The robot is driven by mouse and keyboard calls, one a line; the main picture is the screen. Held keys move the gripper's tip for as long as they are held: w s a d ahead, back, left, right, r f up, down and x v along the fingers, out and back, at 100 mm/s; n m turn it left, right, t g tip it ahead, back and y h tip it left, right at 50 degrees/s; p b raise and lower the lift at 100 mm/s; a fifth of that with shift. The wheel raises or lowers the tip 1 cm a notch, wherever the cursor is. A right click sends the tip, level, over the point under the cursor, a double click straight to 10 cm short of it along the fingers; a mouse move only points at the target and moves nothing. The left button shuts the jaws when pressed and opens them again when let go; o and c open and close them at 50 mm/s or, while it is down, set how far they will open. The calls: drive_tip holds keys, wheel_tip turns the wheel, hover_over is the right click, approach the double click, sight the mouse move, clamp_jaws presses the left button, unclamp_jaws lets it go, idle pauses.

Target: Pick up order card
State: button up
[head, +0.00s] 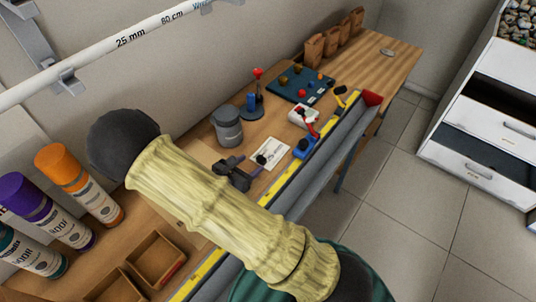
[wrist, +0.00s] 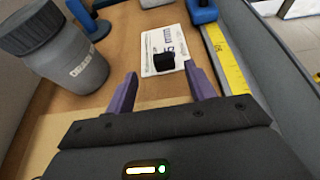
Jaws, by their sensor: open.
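The order card (head: 273,153) is a small white printed sheet lying flat on the wooden workbench. It also shows in the wrist view (wrist: 150,42), ahead of my gripper. A small black cylindrical object (wrist: 164,62) sits on the card and hides part of its print. My gripper (head: 256,169) is open, with its purple fingers apart and nothing between them. In the wrist view my gripper (wrist: 160,88) points at the near edge of the card. The fingertips appear just short of it; whether they touch the bench is unclear.
A grey jar (head: 228,128) stands left of the card. A yellow measuring tape strip (wrist: 224,58) and a grey trough (head: 325,150) run along the bench's front edge. Spray cans (head: 78,185) and wooden bins (head: 155,258) are nearer.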

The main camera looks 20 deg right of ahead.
sight(261, 158)
drive_tip(key=shift+w+d+f, duration=0.1)
drive_tip(key=shift+w+d, duration=0.1)
drive_tip(key=shift+d, duration=0.3)
drive_tip(key=p+x, duration=0.1)
drive_tip(key=x, duration=0.3)
drive_tip(key=shift+d+f, duration=0.1)
drive_tip(key=shift+d, duration=0.1)
drive_tip(key=c, duration=1)
drive_tip(key=shift+c, duration=0.2)
wheel_tip(261, 158, up, 10)
